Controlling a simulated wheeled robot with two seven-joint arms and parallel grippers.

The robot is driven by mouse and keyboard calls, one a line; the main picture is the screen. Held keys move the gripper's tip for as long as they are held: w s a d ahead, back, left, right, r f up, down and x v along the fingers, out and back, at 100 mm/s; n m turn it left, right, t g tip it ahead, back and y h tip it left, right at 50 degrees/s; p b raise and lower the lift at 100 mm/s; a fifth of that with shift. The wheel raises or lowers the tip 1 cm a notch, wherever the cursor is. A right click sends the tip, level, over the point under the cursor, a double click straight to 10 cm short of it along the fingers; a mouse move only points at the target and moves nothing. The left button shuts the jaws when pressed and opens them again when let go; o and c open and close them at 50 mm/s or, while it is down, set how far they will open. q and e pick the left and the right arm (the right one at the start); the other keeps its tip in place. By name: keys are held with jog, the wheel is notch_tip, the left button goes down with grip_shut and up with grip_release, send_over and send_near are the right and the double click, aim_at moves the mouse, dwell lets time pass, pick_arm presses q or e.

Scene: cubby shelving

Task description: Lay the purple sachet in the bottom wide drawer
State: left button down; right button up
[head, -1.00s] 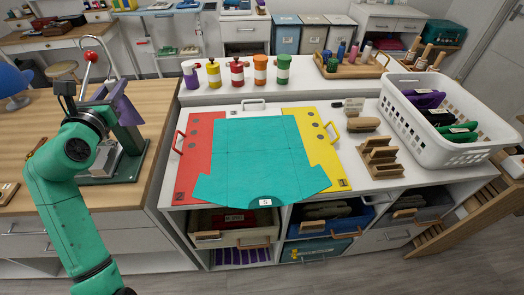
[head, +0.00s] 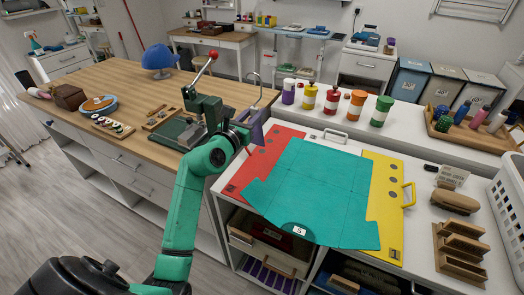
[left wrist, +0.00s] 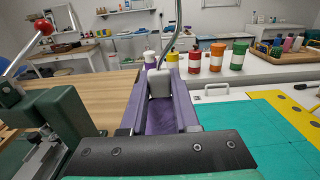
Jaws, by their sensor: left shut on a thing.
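My right gripper is not in view.
A green press (head: 190,125) with a red-knobbed lever stands on the wooden bench (head: 135,85), close to my left gripper. A teal sheet (head: 315,190) covers red and yellow boards on the counter. Several coloured jars line the back ledge. Floor at left is clear.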

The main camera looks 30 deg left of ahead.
pick_arm(q)
notch_tip(320, 180, down, 13)
jog(key=b, duration=0.4)
jog(key=shift+d+r+b, duration=0.15)
jog(key=shift+r+b, duration=0.05)
jog(key=shift+b, duration=0.15)
jog(key=shift+f, duration=0.2)
jog(key=c, duration=0.7)
grip_release()
jog(key=shift+r, duration=0.1)
jog(key=shift+o, duration=0.2)
